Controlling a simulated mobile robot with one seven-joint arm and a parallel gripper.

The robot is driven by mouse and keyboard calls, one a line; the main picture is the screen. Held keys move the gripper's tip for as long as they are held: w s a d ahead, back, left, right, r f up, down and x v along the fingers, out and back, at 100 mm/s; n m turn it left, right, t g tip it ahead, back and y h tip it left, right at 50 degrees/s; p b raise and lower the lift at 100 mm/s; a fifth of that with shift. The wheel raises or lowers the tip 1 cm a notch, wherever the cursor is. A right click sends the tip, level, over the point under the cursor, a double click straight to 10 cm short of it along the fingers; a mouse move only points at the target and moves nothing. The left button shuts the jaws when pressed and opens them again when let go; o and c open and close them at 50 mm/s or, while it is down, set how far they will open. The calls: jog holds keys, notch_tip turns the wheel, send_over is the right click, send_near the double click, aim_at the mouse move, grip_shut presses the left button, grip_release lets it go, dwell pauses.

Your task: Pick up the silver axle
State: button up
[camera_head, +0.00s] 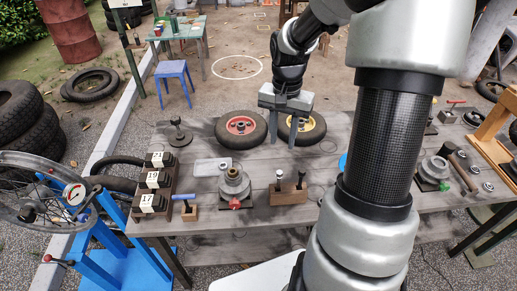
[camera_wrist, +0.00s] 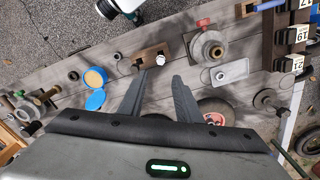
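A wooden block (camera_head: 275,194) on the grey plank table holds two upright parts. One has a bright silver top (camera_head: 279,175) and looks like the silver axle; its lower part is hidden in the block. The other part (camera_head: 301,178) is darker. In the wrist view the block (camera_wrist: 149,54) lies just beyond my fingertips, with the silver top (camera_wrist: 160,60) nearly in line with the gap between them. My gripper (camera_head: 282,146) points down with its fingers apart and empty. It is above the table, behind the block in the head view, touching neither part.
A red-hub wheel (camera_head: 241,126) and a yellow-hub wheel (camera_head: 302,127) lie close behind my gripper. A round metal fitting (camera_head: 234,182) with a red knob stands left of the block. Numbered blocks (camera_head: 155,181) stand farther left. Bare planks lie behind the block.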

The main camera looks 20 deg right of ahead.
send_near(280, 172)
jog(key=f, duration=0.5)
jog(key=shift+s+f, duration=0.2)
jog(key=shift+f, duration=0.05)
jog(key=shift+w+f, duration=0.15)
jog(key=shift+f, duration=1.45)
jog(key=shift+w+f, duration=0.1)
jog(key=shift+f, duration=1.5)
grip_shut()
